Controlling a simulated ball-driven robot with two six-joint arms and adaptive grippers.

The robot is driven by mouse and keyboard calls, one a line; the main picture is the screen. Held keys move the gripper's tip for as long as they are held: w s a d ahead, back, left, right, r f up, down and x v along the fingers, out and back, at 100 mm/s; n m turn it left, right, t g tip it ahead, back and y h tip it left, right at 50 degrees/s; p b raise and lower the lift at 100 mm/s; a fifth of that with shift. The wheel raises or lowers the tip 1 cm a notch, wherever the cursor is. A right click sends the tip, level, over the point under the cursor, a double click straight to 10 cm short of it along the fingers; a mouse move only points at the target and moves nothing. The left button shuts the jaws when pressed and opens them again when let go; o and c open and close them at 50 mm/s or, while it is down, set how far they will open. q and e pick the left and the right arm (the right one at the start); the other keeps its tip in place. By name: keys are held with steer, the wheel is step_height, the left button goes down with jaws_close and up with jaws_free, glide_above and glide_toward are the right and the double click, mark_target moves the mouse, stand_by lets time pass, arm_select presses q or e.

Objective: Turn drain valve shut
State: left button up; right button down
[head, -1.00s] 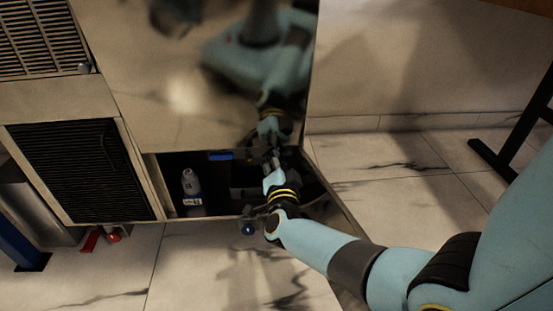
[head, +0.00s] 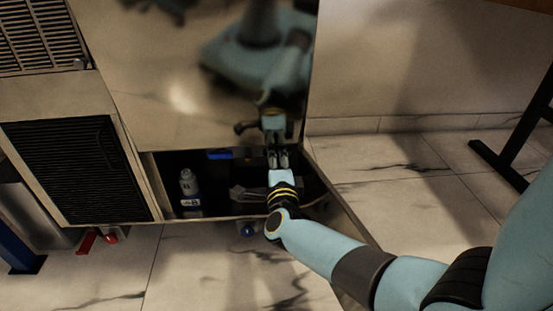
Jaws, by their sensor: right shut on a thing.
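My right gripper (head: 278,158) is at the open compartment under the shiny panel. Its fingers point away from me, up against the panel's lower edge. They are shut on a small dark thing, mostly hidden by the fingers, and I cannot tell whether it is the drain valve. A red lever (head: 87,242) and a red knob (head: 111,238) sit low under the black grille, well left of the gripper. A blue knob (head: 247,230) sits below the compartment's front edge, just left of my wrist. None is marked as the drain valve. My left gripper is not in view.
A grey bottle (head: 188,187) with a label stands in the compartment (head: 228,219), left of my wrist. A blue piece (head: 220,155) is at its back. The shiny panel (head: 180,90) reflects my arm. The tiled floor (head: 420,195) at right is clear up to a black stand (head: 500,165).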

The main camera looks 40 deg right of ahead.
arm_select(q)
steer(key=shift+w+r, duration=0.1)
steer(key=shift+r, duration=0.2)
arm_select(e)
steer(key=shift+f, duration=0.15)
steer(key=c, duration=1.6)
jaws_free()
steer(key=shift+o, duration=0.2)
steer(key=shift+s, duration=0.1)
steer(key=v, duration=1.2)
